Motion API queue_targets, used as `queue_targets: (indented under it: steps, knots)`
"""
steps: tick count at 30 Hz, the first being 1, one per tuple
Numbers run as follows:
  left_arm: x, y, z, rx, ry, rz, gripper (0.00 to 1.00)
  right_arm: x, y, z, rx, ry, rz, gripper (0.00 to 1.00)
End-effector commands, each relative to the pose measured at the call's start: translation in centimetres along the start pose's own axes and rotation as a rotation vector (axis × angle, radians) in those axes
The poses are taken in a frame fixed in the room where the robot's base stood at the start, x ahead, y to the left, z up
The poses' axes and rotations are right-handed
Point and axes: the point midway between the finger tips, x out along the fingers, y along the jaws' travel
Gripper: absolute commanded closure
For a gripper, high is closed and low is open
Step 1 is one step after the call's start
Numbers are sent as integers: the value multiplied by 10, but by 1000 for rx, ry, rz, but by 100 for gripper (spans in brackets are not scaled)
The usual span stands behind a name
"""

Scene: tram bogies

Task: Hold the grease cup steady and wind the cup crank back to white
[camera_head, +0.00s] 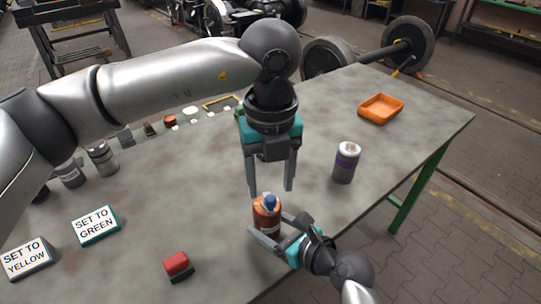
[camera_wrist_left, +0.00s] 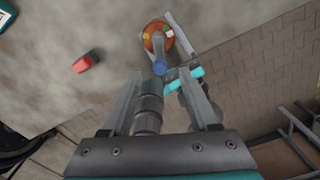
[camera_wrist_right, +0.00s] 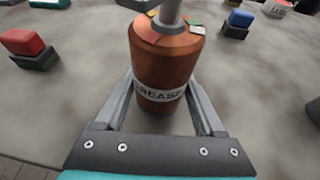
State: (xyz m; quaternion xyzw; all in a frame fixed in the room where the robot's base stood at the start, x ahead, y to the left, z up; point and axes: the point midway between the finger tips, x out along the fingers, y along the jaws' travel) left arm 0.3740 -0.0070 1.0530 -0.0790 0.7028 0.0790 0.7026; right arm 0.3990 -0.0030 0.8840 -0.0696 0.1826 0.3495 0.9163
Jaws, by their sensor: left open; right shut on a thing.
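The grease cup (camera_head: 266,217) is an orange-brown cylinder standing upright near the table's front edge. Its pale label, reading GREASE, shows in the right wrist view (camera_wrist_right: 161,72). My right gripper (camera_head: 270,232) is shut around the cup's body from the front. The cup crank, with a blue knob (camera_head: 270,201), sits on top; the knob also shows in the left wrist view (camera_wrist_left: 160,67). White, green and reddish patches lie around the cup's top; which one the crank points at I cannot tell. My left gripper (camera_head: 270,188) is open and empty, pointing down above the cup, apart from the knob.
A red block on a dark base (camera_head: 178,265) lies left of the cup. Signs read SET TO GREEN (camera_head: 96,225) and SET TO YELLOW (camera_head: 27,259). Several small items line the far left edge.

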Motion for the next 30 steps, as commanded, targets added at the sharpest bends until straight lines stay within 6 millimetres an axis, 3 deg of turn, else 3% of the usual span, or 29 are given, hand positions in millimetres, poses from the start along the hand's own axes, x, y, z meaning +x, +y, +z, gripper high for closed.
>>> queue_targets:
  steps: [3, 9, 20, 30]
  knots:
    - [21, 0, 0, -1, 3, 1, 40, 0, 0, -1, 0, 1, 0, 92]
    - [41, 0, 0, -1, 0, 0, 40, 0, 0, -1, 0, 1, 0, 92]
    - [47, 0, 0, 0, 0, 0, 40, 0, 0, -1, 0, 1, 0, 92]
    - [46, 0, 0, 0, 0, 0, 76, 0, 0, -1, 0, 1, 0, 92]
